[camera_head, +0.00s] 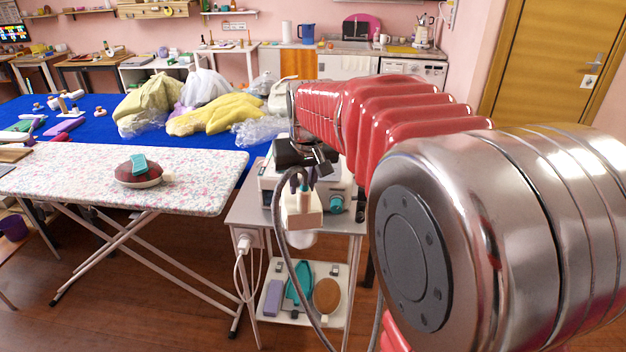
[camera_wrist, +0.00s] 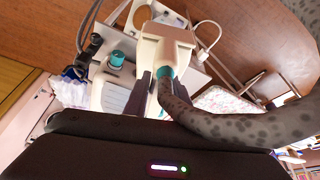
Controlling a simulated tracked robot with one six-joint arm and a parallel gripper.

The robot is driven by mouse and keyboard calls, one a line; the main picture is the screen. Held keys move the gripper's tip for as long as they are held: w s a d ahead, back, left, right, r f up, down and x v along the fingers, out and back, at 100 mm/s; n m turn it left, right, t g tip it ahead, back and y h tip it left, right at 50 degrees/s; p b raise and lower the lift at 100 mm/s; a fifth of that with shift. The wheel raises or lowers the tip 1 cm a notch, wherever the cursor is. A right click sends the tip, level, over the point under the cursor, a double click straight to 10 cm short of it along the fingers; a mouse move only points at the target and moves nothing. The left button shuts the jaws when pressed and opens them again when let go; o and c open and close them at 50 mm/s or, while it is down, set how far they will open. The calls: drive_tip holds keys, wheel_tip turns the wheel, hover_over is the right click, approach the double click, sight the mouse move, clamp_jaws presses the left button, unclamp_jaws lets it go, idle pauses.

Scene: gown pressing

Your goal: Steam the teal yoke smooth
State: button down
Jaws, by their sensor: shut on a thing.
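The teal yoke (camera_head: 138,163) is a small piece of cloth draped over a dark red, rounded pressing ham (camera_head: 128,178). The ham sits on the floral ironing board (camera_head: 205,165) at the left; any creases are too small to tell. My gripper (camera_head: 303,183) is right of the board, above the trolley. It is shut on a white steamer (camera_head: 302,207), with a grey hose hanging below. In the wrist view, my gripper's dark fingers (camera_wrist: 149,82) hold the steamer (camera_wrist: 165,42), and a speckled hose joins it at a teal collar. The yoke is not visible there.
The grey trolley (camera_head: 240,213) carries a white machine with a teal knob (camera_head: 336,203). Its lower shelf (camera_head: 262,312) holds several tools. Behind the board, a blue table (camera_head: 90,130) bears crumpled yellow garments (camera_head: 215,113) and clear plastic. The board around the ham is clear.

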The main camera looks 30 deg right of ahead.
drive_tip(key=w+a+f+n, duration=0.1)
drive_tip(key=a+f, duration=0.1)
drive_tip(key=a, duration=0.2)
drive_tip(key=w+a+f+n, duration=0.1)
drive_tip(key=w+a+f, duration=0.1)
drive_tip(key=a, duration=0.3)
drive_tip(key=w+a+f+y, duration=0.1)
drive_tip(key=a+f, duration=0.2)
drive_tip(key=a, duration=0.1)
drive_tip(key=shift+w+a+f+n, duration=0.25)
drive_tip(key=shift+w+f+n, duration=0.1)
drive_tip(key=shift+w+n, duration=0.05)
drive_tip(key=shift+w, duration=0.1)
